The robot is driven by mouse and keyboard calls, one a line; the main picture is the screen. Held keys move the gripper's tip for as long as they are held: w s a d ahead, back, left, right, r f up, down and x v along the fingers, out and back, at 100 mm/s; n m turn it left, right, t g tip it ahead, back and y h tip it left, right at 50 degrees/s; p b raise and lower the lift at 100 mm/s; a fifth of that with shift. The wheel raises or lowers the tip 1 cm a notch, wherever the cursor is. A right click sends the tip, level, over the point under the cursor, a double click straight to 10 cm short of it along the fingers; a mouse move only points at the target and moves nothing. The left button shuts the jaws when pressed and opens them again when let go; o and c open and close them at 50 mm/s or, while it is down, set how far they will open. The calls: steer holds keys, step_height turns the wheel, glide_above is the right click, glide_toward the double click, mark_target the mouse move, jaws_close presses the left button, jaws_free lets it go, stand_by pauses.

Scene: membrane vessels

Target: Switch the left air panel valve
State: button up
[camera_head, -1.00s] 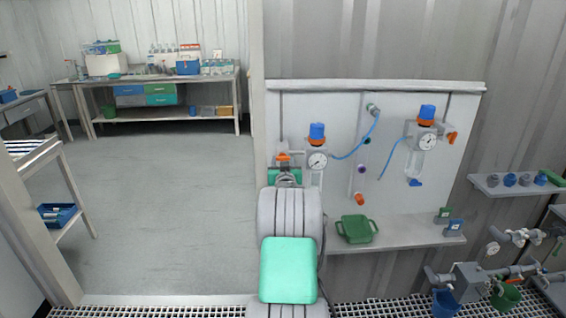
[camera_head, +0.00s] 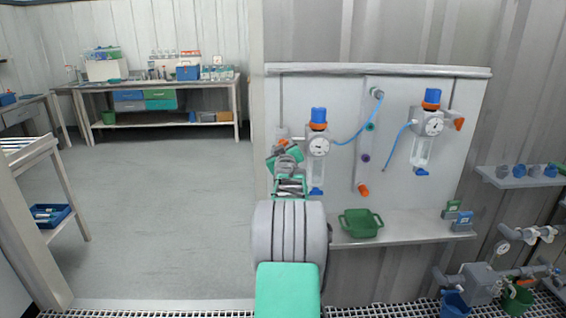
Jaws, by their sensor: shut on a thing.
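The air panel (camera_head: 340,190) is a pale board on the corrugated wall. At its left edge is the left air panel valve (camera_head: 282,143), with an orange handle that is mostly hidden by my wrist. Just right of it is the left regulator with a blue and orange knob (camera_head: 318,118) and a round gauge (camera_head: 319,146). My gripper (camera_head: 284,149) reaches up from below to the valve and is shut on its handle. The fingertips are small and partly hidden. The right regulator (camera_head: 433,122) has an orange handle (camera_head: 459,124) on its right.
A green basket (camera_head: 360,223) sits on the shelf (camera_head: 405,232) under the panel, right of my arm. Blue tubes cross the panel. Pipes with valves and buckets (camera_head: 455,302) stand at lower right. The floor (camera_head: 150,210) to the left is open.

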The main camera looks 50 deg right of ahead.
steer(key=n+b, duration=1)
steer(key=shift+b, duration=0.4)
steer(key=shift+n, duration=0.3)
steer(key=o, duration=1.4)
steer(key=shift+c, duration=0.2)
steer(key=b+v, duration=0.1)
steer(key=v, duration=0.6)
steer(key=shift+s+a, duration=0.25)
steer(key=shift+a, duration=0.05)
